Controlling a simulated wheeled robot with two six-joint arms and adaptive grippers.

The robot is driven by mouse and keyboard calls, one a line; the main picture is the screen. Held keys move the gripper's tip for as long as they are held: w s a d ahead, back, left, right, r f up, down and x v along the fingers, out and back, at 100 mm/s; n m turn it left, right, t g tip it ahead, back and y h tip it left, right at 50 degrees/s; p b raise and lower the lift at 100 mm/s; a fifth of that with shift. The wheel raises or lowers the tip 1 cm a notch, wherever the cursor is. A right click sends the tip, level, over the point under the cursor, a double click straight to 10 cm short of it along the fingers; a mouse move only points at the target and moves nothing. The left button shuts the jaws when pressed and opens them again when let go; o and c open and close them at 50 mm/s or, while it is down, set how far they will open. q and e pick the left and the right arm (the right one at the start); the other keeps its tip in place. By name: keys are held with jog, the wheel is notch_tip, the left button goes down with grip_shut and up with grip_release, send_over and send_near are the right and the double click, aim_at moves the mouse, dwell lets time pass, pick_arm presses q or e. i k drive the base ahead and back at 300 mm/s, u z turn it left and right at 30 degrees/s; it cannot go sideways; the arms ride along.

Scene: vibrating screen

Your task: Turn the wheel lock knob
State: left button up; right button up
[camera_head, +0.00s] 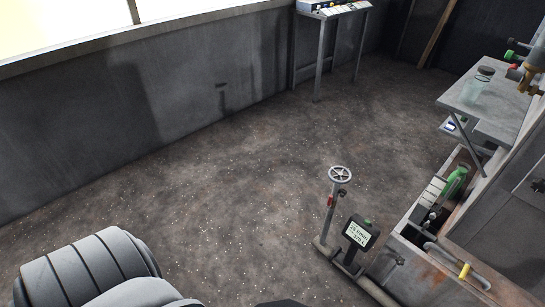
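A small grey spoked handwheel (340,174) tops a thin upright post in the right half of the head view. The post has a red part (330,201) partway down and stands on a low pipe at floor level. I cannot tell whether this handwheel is the wheel lock knob. Neither of my grippers shows in this view.
A dark display box (361,233) with a green top button stands right of the post. A rusty grey trough (410,232) with a green bottle (455,182) is beyond it. A metal shelf (512,110) holds a glass jar (478,88). The floor (190,185) is clear.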

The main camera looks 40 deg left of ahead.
aim_at(342, 193)
jog(key=u, duration=0.85)
jog(key=i, duration=0.45)
